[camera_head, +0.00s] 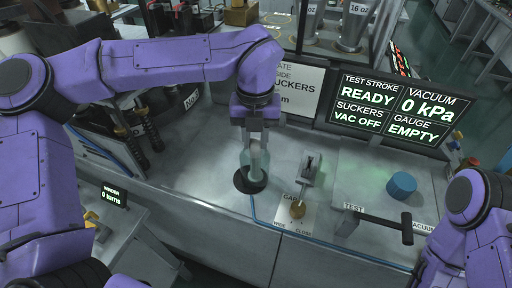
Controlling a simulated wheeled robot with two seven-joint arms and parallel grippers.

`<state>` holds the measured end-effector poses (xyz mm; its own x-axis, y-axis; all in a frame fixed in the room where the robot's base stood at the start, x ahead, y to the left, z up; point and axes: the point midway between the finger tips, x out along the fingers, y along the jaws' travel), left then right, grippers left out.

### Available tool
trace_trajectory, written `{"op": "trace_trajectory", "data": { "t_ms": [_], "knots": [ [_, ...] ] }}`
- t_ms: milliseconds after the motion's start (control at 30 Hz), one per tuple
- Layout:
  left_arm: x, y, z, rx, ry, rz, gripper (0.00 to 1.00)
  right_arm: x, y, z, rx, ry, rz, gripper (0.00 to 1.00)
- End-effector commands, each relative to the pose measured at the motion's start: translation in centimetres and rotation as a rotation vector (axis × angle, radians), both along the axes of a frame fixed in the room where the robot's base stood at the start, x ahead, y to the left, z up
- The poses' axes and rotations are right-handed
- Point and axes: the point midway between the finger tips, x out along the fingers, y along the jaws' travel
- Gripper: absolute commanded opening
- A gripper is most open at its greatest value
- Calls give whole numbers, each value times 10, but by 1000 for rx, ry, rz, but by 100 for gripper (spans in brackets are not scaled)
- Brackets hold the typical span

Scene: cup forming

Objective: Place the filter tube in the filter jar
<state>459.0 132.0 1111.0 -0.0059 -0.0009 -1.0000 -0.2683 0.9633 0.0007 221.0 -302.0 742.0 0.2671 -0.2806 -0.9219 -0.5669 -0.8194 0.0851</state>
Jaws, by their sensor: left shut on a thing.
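My left gripper (255,138) points straight down over the bench and is shut on the filter tube, which is largely hidden between its fingers. Directly below is a clear, greenish filter jar (256,168), upright on a round black base (248,184). The fingertips are at the jar's mouth. I cannot tell how far the tube reaches inside the jar. My right arm shows at the right edge, but its gripper is out of the picture.
Further right are a blue cylinder (402,185) and a black T-handle (406,226). A status screen (397,108) stands behind. The bench left of the jar is clear.

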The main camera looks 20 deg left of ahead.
Motion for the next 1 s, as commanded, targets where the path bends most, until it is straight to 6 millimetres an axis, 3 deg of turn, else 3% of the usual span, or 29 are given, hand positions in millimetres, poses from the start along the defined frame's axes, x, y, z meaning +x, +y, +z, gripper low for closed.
{"op": "trace_trajectory", "data": {
  "t_ms": [333, 367, 433, 800, 1000],
  "knots": [
    [0, 0, -5, 0, -2, 0, 0, 0, 0, -4, 0, 0, 0, 89],
    [0, 0, -5, 0, -2, 0, 32, 0, 0, -4, 0, 0, 0, 89],
    [0, 0, -4, 0, -2, 0, 55, 0, 0, -3, 0, 0, 0, 89],
    [0, 0, 3, -1, -4, 1, 55, 0, 0, -1, 0, 0, 0, 89],
    [1, 0, 48, 0, -10, 2, 55, 0, 0, -10, 0, 0, 0, 89]
  ]
}}
